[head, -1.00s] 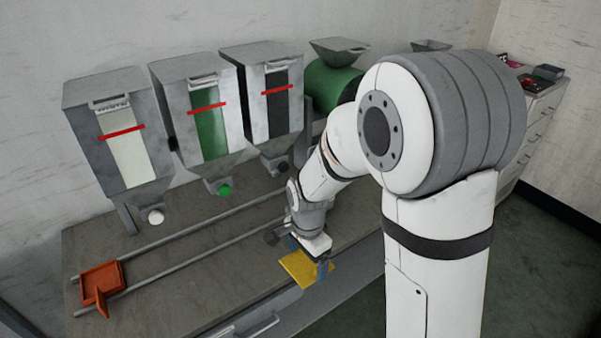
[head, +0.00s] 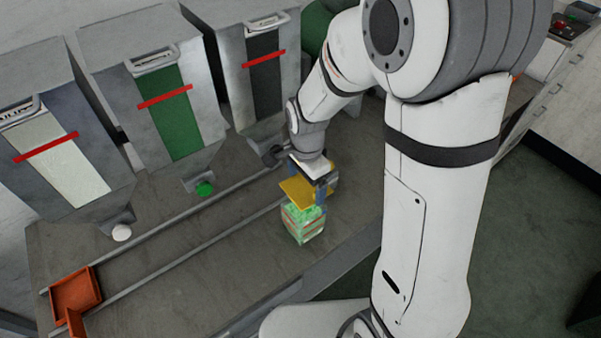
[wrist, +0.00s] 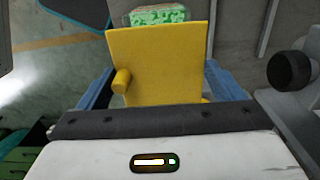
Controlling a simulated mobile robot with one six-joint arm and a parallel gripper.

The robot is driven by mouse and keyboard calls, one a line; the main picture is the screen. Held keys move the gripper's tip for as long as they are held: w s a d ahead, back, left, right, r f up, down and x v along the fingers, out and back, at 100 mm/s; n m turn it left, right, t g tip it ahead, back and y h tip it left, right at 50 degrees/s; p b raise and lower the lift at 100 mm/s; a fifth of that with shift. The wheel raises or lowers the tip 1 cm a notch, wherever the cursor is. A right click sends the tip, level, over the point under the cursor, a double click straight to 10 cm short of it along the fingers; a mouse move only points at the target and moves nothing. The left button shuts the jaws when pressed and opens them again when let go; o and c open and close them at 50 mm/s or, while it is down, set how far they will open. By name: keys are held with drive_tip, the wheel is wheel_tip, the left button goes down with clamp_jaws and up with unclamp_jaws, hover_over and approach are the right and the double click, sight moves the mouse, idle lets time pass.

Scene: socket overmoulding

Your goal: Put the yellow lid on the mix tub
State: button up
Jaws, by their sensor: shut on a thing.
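The yellow lid (head: 297,191) is a flat square plate held between the blue fingers of my gripper (head: 318,188). In the wrist view the lid (wrist: 158,62) fills the space between the fingers of my gripper (wrist: 160,92), with a yellow knob on its left side. The mix tub (head: 303,222), a clear container with green contents and red lines, stands on the bench just below the lid in the head view. Its top shows beyond the lid's far edge in the wrist view (wrist: 157,15). I cannot tell whether lid and tub touch.
Two rails (head: 170,248) run along the grey bench (head: 230,285) to an orange open tray (head: 75,292) at the left. Hoppers with white, green (head: 170,120) and black panels stand behind. A dark round knob (wrist: 292,69) is right of the lid in the wrist view.

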sight(303, 190)
drive_tip(key=shift+s+a, duration=0.1)
drive_tip(key=shift+s, duration=0.05)
drive_tip(key=shift+a+f, duration=0.1)
drive_tip(key=shift+a, duration=0.1)
drive_tip(key=shift+s+f+b, duration=0.1)
drive_tip(key=shift+f+b, duration=0.1)
drive_tip(key=shift+b, duration=0.2)
drive_tip(key=shift+f+b, duration=2.15)
drive_tip(key=shift+f, duration=0.35)
drive_tip(key=o, duration=0.7)
drive_tip(key=shift+o, duration=0.2)
wheel_tip(303, 190, up, 8)
drive_tip(key=shift+f, duration=0.1)
